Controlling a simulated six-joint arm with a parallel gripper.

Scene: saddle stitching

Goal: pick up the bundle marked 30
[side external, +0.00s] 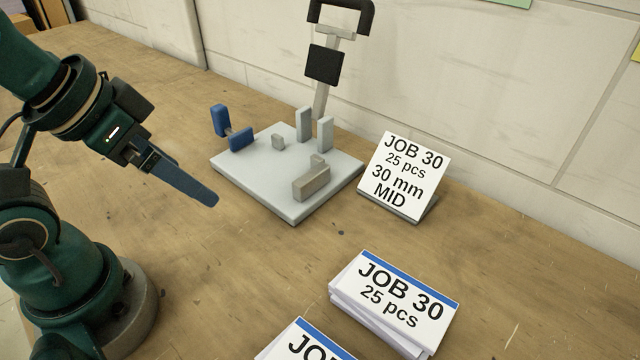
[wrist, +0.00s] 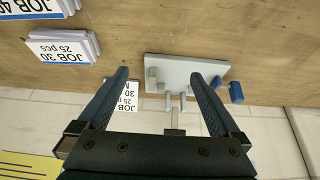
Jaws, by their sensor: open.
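The bundle marked JOB 30, 25 pcs (side external: 395,304) is a stack of white sheets with a blue band along its top edge, lying flat on the bench at the lower right. It also shows upside down at the upper left of the wrist view (wrist: 62,48). My gripper (side external: 209,202) is at the left in the side view, above the bench and well apart from the bundle. In the wrist view its two blue fingers (wrist: 160,73) are spread with nothing between them held.
A second bundle (side external: 303,345) is cut off below; the wrist view seems to read JOB 40 (wrist: 35,8). A grey stitching fixture (side external: 255,187) with posts, blue blocks and a black-handled lever stands mid-bench. A JOB 30, 30 mm MID card (side external: 404,175) stands beside it. The wall is behind.

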